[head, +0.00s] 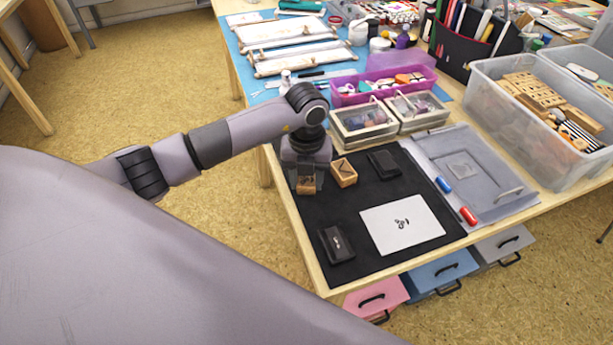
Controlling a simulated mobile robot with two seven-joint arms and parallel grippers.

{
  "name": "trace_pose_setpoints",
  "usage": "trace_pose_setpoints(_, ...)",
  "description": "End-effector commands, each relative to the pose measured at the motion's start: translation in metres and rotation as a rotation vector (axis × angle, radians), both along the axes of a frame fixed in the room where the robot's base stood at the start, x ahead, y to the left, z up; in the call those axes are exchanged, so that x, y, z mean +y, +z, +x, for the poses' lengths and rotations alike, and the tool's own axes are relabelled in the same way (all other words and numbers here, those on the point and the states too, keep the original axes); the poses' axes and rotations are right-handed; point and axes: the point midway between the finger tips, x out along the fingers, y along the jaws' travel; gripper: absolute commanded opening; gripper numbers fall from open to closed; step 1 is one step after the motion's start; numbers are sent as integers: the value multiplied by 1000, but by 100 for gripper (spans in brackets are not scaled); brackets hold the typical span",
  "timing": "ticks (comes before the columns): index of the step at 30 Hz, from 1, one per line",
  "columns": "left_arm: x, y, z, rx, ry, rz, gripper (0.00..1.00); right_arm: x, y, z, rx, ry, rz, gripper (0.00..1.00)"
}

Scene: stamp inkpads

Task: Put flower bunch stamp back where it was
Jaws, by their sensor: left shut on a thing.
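My left gripper (306,178) points down over the back left part of the black mat (312,215). It is shut on a small wooden stamp (306,186), which is at or just above the mat; I cannot tell if it touches. The stamp's printing face is hidden, so I cannot see its design. A second wooden stamp (344,172) rests on the mat just to the right of the gripper, apart from it. White paper (385,235) with a small dark print (402,224) lies on the mat. My right gripper is not in view.
One black inkpad (384,164) lies right of the second stamp, another (337,245) at the mat's front left. Clear-lidded boxes (364,125) stand behind. A grey tray (425,150) with blue (444,184) and red (468,216) markers lies to the right. The mat's left middle is bare.

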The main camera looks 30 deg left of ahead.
Motion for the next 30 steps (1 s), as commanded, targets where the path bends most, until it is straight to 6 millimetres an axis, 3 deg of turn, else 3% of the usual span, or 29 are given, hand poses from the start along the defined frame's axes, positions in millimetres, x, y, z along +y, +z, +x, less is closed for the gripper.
trace_pose_setpoints(6, 0, -4, 0, 0, 0, 0, 22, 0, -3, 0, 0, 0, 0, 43)
trace_pose_setpoints(7, 0, -3, 0, 0, 0, 0, 50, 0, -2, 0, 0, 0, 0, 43)
trace_pose_setpoints(9, 0, -3, 0, 0, 1, 0, 69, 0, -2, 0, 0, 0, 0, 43)
trace_pose_setpoints(21, 0, 5, 1, -2, 1, 0, 69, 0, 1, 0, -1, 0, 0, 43)
trace_pose_setpoints(30, 0, 64, 1, -6, 1, -1, 69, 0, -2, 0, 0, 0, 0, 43)
